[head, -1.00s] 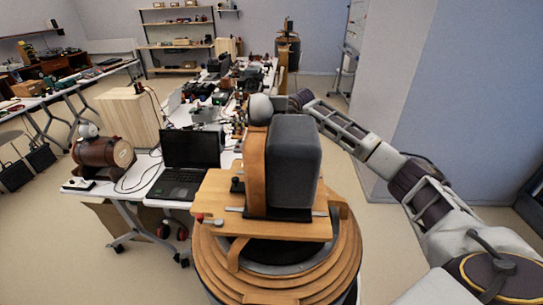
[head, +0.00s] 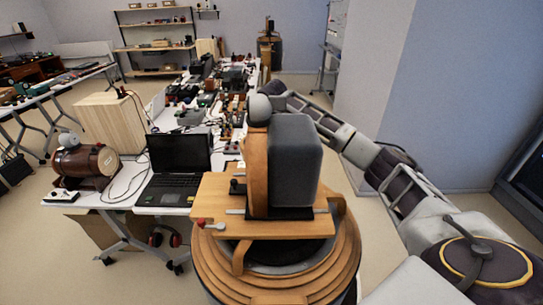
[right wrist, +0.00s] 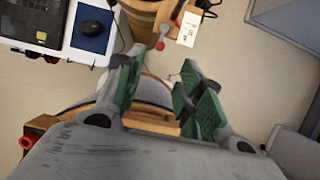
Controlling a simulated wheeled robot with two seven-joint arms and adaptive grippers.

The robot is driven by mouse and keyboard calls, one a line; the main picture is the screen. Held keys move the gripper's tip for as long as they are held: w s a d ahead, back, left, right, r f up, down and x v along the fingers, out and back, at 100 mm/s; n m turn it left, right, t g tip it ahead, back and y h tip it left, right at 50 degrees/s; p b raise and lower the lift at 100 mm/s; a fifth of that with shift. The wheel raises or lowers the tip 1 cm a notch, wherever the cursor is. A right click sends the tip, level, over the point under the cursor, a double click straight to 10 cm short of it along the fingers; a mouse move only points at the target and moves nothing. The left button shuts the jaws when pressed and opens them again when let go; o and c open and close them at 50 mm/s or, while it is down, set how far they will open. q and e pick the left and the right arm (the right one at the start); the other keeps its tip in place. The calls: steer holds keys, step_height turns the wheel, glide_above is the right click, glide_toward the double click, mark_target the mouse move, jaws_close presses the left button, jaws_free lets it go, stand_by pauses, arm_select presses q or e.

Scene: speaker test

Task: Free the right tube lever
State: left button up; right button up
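My right arm comes in from the right in the head view and reaches behind a grey block (head: 295,165) on a stepped round wooden stand (head: 280,285); its fingertips are hidden there. In the right wrist view my right gripper (right wrist: 160,90) is open, its green-padded fingers apart with nothing seen held between them. Beyond the fingers are wooden parts (right wrist: 150,118) and a small lever with a red ball (right wrist: 160,45). A red-tipped lever (head: 201,222) shows at the left edge of the stand's wooden shelf. I cannot tell which lever is the right tube lever. My left gripper is out of view.
A white table (head: 132,188) with a laptop (head: 178,158), a brown barrel-shaped thing (head: 82,165) and many devices runs away at left. A mouse (right wrist: 93,28) lies on its blue pad. A white card (right wrist: 190,28) is near the red-ball lever. Bare floor lies at right.

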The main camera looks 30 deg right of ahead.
steer(key=shift+p+x, duration=1.3)
steer(key=shift+x, duration=5.35)
steer(key=shift+c, duration=0.5)
jaws_close()
